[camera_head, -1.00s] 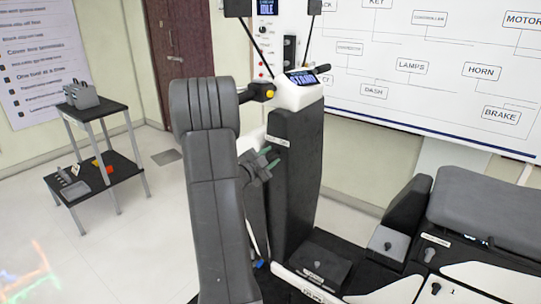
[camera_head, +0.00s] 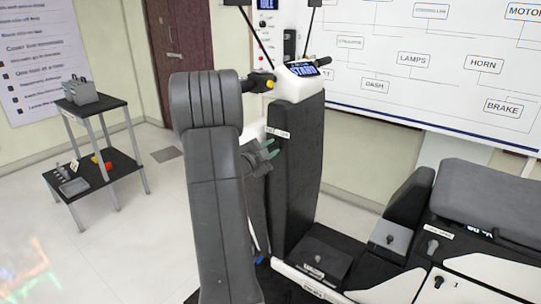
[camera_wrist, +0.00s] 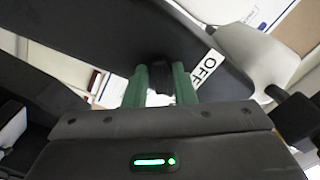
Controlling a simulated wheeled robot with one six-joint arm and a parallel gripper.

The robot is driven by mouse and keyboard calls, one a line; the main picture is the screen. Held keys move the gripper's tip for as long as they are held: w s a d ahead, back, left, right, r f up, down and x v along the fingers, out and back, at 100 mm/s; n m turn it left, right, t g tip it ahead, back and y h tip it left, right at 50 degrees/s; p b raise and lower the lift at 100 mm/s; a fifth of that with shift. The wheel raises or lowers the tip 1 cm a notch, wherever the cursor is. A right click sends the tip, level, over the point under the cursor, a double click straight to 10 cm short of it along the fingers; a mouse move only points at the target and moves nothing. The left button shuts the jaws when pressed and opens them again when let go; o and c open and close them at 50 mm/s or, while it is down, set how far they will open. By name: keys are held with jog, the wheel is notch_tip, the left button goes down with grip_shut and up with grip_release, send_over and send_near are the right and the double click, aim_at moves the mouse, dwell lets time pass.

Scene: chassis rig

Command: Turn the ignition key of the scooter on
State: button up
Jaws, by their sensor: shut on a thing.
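The scooter's black front column (camera_head: 296,175) stands upright in the middle of the head view, with a small white label (camera_head: 277,132) on its side. My gripper (camera_head: 269,149), with green fingertips, is at that side just below the label, partly behind my arm. In the wrist view, my gripper (camera_wrist: 160,88) is shut on the black ignition key (camera_wrist: 160,70), which sits between the two green fingers against the dark panel. A white label reading "OFF" (camera_wrist: 207,70) is beside the key, its end cut off from sight. The key's turn angle cannot be told.
The handlebar has a lit display (camera_head: 303,69) above the column. The scooter's seat (camera_head: 485,190) and a grey box with a knob (camera_head: 390,237) are at right. A small shelf stand (camera_head: 92,107) is at left. The floor between is clear.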

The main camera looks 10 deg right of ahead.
jog(key=shift+m+b, duration=0.7)
jog(key=o, duration=0.7)
jog(key=shift+o, duration=0.2)
jog(key=b+v, duration=0.1)
jog(key=v, duration=1.3)
jog(key=shift+w+d, duration=0.15)
